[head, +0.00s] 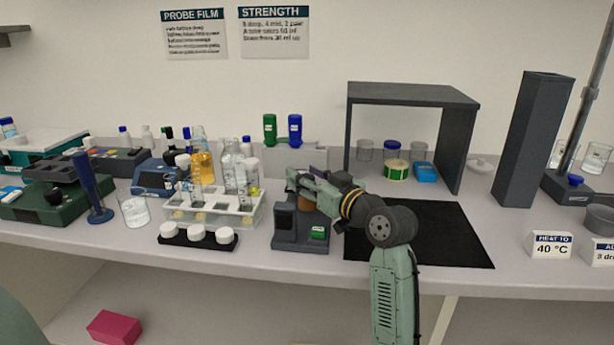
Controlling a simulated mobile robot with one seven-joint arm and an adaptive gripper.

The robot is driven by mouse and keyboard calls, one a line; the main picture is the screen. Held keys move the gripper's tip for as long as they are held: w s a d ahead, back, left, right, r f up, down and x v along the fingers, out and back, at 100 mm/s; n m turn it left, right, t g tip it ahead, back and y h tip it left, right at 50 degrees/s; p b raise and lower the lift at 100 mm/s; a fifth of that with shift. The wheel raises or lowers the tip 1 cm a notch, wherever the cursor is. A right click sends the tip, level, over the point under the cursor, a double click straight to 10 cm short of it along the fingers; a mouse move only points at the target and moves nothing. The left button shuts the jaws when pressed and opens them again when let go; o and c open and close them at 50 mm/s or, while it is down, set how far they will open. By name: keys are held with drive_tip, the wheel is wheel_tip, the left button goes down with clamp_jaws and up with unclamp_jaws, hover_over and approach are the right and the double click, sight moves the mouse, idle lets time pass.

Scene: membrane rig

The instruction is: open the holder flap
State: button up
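A dark grey device (289,241) with a small green patch on its front stands near the front of the bench; it may be the holder, but I cannot make out which part is its flap. Something orange-brown shows in or behind its upper part. My gripper (295,182) is over the top of this device, reaching in from the right. The gripper and forearm hide much of the device's upper right side. The fingers are small and overlap the background, so I cannot tell whether they are open or touch anything.
A clear rack (212,218) with tubes stands left of the device, with white-capped vials (197,233) in front. A black mat (440,240) lies to the right, mostly bare. A grey arch (410,94) stands behind it. A tall dark column (532,140) is further right.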

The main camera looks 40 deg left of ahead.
clamp_jaws()
idle(0.3)
idle(0.3)
